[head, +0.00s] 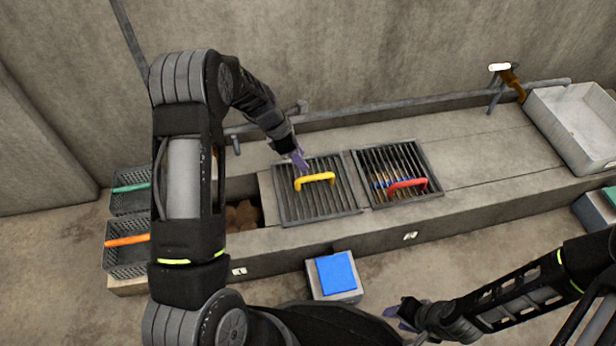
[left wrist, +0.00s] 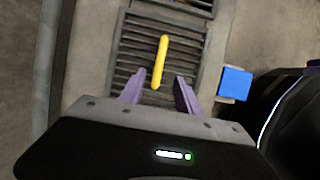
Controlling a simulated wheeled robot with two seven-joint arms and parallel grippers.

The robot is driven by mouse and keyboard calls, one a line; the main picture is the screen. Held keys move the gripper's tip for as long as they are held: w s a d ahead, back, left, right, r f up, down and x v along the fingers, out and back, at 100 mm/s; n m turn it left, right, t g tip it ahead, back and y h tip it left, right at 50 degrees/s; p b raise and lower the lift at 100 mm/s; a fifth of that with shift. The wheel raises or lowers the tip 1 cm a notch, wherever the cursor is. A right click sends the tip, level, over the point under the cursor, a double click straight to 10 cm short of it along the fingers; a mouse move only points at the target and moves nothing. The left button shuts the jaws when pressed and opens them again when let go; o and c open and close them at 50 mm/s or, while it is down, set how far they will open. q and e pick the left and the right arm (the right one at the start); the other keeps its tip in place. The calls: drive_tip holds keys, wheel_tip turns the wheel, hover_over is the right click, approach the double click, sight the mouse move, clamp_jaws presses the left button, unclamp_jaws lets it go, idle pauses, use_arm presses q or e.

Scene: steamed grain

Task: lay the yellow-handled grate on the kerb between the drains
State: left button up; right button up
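The yellow-handled grate (head: 317,209) lies flat on the kerb (head: 490,160), between an open drain (head: 243,214) at its left and the red-handled grate (head: 423,176) at its right. Its yellow handle (head: 314,180) stands up from the bars. My left gripper (head: 301,160) is just above and behind the handle. In the left wrist view its purple fingers (left wrist: 160,90) are apart with nothing held, and the yellow handle (left wrist: 161,62) shows beyond and between them. My right gripper (head: 400,312) is low at the front, away from the kerb; its finger opening is unclear.
Brown lumps lie in the open drain. Blue and orange items show under the red-handled grate. A box with a blue top (head: 337,273) stands before the kerb. Two baskets (head: 127,262) are at left, a pale basin (head: 577,125) at right. The kerb right of the grates is clear.

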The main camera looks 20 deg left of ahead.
use_arm(q)
drive_tip(key=shift+f, duration=0.1)
